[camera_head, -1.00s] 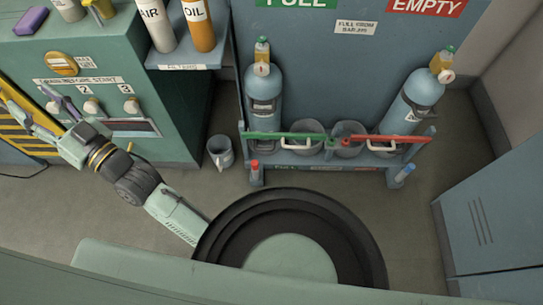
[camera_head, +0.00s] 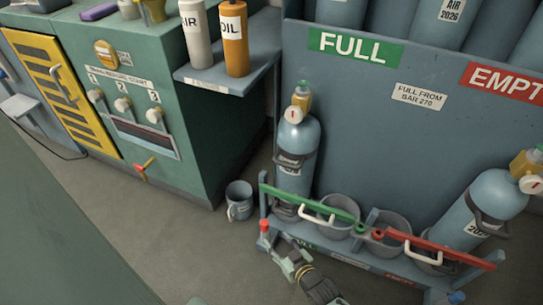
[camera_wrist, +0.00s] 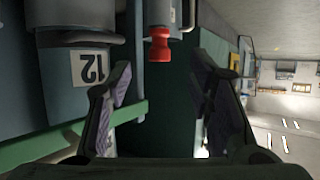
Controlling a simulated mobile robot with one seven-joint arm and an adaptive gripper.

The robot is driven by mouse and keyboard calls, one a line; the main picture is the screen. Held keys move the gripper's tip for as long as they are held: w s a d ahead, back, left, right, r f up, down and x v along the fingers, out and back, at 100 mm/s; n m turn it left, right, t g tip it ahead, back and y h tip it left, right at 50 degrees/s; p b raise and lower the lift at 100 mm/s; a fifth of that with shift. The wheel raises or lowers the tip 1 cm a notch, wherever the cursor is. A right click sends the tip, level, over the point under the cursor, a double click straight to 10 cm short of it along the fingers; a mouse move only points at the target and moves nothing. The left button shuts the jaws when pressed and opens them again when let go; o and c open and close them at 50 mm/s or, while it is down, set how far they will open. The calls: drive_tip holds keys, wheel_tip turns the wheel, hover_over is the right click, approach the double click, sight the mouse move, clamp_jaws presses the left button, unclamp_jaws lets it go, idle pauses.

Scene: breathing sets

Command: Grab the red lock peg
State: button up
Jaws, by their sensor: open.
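The red lock peg (camera_head: 263,225) stands at the left end of the cylinder rack, by the end of the green bar (camera_head: 310,208). In the wrist view the red peg (camera_wrist: 160,46) shows at the top middle, with a grey cylindrical part against it. My gripper (camera_head: 281,251) is just below and right of the peg in the head view. Its two dark fingers (camera_wrist: 160,88) are open and empty in the wrist view. The peg lies beyond the fingertips, roughly in line with the gap between them, apart from both.
A cylinder (camera_head: 297,160) stands behind the green bar; another cylinder (camera_head: 480,212) leans at right behind the red bar (camera_head: 425,247). A green control cabinet (camera_head: 130,110) stands further left. Floor between them is clear.

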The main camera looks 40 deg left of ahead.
sight(267, 228)
drive_tip(key=x, duration=0.5)
drive_tip(key=shift+w+f, duration=0.15)
drive_tip(key=x, duration=0.3)
drive_tip(key=b+x, duration=0.1)
drive_tip(key=x, duration=0.1)
drive_tip(key=shift+w+a, duration=0.15)
drive_tip(key=shift+a, duration=0.25)
drive_tip(key=shift+r, duration=0.25)
clamp_jaws()
